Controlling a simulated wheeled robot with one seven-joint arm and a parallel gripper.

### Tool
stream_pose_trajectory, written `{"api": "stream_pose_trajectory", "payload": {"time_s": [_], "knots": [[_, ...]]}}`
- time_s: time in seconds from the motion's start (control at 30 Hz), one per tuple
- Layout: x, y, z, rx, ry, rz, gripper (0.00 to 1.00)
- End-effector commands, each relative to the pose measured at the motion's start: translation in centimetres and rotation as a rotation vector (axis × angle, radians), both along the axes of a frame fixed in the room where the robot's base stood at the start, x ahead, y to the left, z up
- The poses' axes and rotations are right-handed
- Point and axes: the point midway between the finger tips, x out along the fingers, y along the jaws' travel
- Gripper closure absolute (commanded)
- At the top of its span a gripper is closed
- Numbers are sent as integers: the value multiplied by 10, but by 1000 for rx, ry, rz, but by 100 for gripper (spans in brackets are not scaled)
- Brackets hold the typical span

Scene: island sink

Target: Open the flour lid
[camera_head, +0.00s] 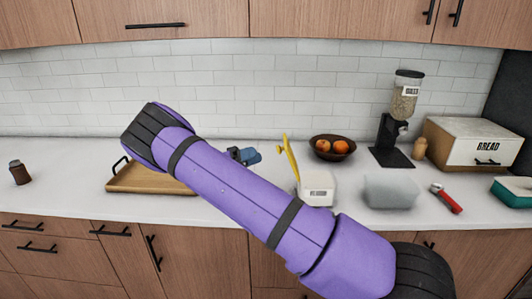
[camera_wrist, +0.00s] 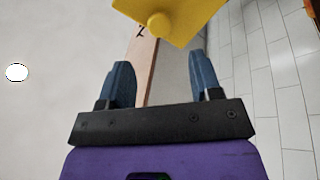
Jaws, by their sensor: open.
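The flour container (camera_head: 318,190) is a small white box with a dark label too small to read, standing on the counter right of my arm. Its yellow lid (camera_head: 291,160) stands up steeply, tilted, at the box's left side. In the wrist view the yellow lid (camera_wrist: 172,14) and its round knob show at the top, beyond my fingertips. My gripper (camera_head: 246,156) has blue fingers and is left of the lid, apart from it. In the wrist view the gripper (camera_wrist: 160,78) is open with nothing between its fingers. My purple arm hides part of the counter.
A wooden tray (camera_head: 135,181) with a black handle lies left, partly behind my arm. A fruit bowl (camera_head: 331,155) and a dispenser (camera_head: 389,152) stand behind and right. Upper cabinets (camera_head: 330,18) hang above.

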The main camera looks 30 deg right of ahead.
Motion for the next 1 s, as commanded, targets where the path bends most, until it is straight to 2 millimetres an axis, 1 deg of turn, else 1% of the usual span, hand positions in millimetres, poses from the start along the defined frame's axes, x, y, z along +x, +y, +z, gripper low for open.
{"api": "stream_pose_trajectory", "payload": {"time_s": [0.03,0.1,0.3,0.83,0.93,1.0], "knots": [[4,7,-3,-1,0,1,42],[9,14,-6,-1,-1,2,42],[15,24,-10,-1,1,0,42],[15,24,-9,3,0,-2,42],[12,20,-4,38,-1,-15,42],[7,15,3,93,1,-38,42]]}}
